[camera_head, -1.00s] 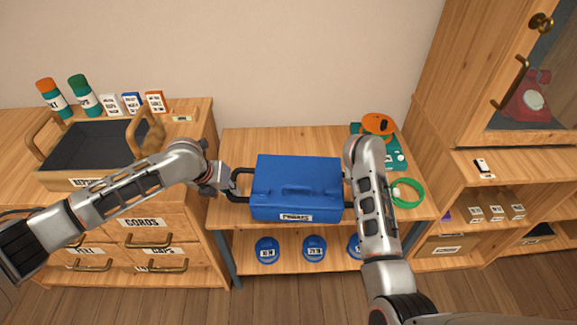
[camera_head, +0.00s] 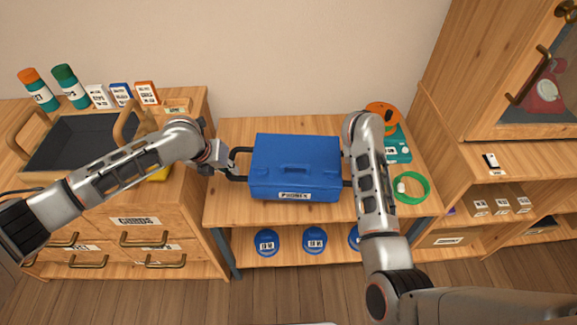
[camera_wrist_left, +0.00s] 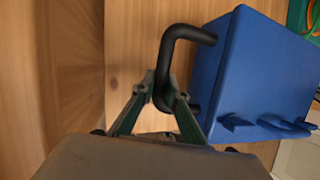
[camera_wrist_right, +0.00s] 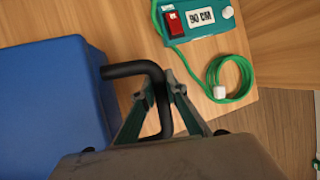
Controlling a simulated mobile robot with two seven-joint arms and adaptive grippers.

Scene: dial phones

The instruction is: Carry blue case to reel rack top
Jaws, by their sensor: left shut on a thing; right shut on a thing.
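The blue case (camera_head: 296,166), with a label on its front and a black handle at each side, is at the middle of the reel rack top (camera_head: 225,207). I cannot tell whether it touches the wood. My left gripper (camera_head: 222,160) is shut on its left handle, which also shows in the left wrist view (camera_wrist_left: 165,60). My right gripper (camera_wrist_right: 160,95) is shut on the right handle (camera_wrist_right: 135,70). In the head view my right forearm hides that gripper.
A teal box with an orange reel (camera_head: 384,117) and a coiled green cord (camera_head: 411,187) lie right of the case. Blue reels (camera_head: 314,240) sit on the shelf below. A drawer unit with an open black-lined tray (camera_head: 75,142) stands left. A cabinet (camera_head: 480,70) stands right.

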